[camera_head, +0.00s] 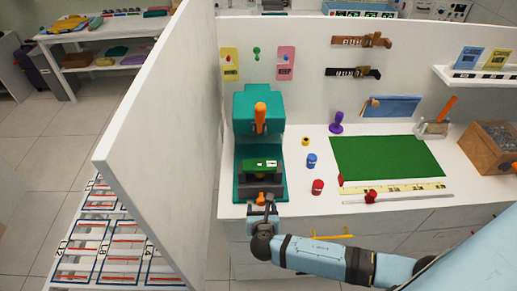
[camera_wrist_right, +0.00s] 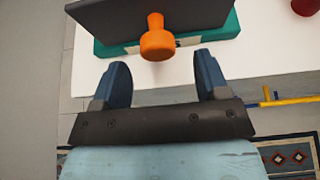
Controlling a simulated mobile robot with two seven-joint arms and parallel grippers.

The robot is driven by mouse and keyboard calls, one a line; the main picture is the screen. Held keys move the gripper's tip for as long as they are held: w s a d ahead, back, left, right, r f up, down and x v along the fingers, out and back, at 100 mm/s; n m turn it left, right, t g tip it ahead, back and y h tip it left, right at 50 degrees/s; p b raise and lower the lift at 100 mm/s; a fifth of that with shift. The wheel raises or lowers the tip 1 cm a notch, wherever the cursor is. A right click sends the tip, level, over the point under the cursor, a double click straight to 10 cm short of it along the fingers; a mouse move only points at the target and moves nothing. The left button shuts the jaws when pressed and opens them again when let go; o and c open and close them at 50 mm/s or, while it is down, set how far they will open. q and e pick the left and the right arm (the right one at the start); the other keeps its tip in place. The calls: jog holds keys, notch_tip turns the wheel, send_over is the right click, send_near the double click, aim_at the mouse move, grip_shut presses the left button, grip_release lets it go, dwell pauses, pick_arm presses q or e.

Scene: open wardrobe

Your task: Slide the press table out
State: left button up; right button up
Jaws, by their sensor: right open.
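The teal press (camera_head: 258,108) with an orange lever (camera_head: 260,117) stands on the white counter beside the partition. Its dark press table (camera_head: 247,187) sits low inside the frame, under a green piece (camera_head: 252,164). An orange knob (camera_head: 261,197) sticks out at its front. My right gripper (camera_head: 262,208) is at the counter's front edge, just in front of the knob. In the right wrist view the open fingers (camera_wrist_right: 161,75) point at the knob (camera_wrist_right: 158,42), which lies just beyond and between the fingertips. The dark table (camera_wrist_right: 120,14) shows behind it. My left gripper is not in view.
A tall white partition (camera_head: 160,125) stands close on the left. Right of the press are a blue pot (camera_head: 312,160), a red pot (camera_head: 318,187), a green mat (camera_head: 385,157) and a yellow ruler (camera_head: 410,190). A yellow drawer handle (camera_head: 331,236) sits below the counter edge.

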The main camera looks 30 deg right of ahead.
jog(key=v, duration=0.7)
jog(key=shift+s, duration=0.25)
jog(key=shift+a+r, duration=0.1)
jog(key=shift+r, duration=0.05)
jog(key=s+a+f+m+g+y, duration=0.35)
jog(key=s+m+y, duration=0.35)
jog(key=m, duration=0.8)
jog(key=shift+s+d+r+m+t+y, duration=0.25)
jog(key=shift+s+d+r+m+t, duration=0.35)
jog(key=shift+m, duration=1.65)
jog(key=shift+s+d+r+m+t+y, duration=0.25)
jog(key=shift+s+m, duration=0.55)
jog(key=shift+m, duration=1.4)
jog(key=shift+s+d+r+m+t+y, duration=0.2)
jog(key=shift+s+d+r+m+t, duration=0.3)
jog(key=shift+m, duration=1.75)
jog(key=shift+s+f, duration=0.15)
jog(key=shift+s, duration=0.05)
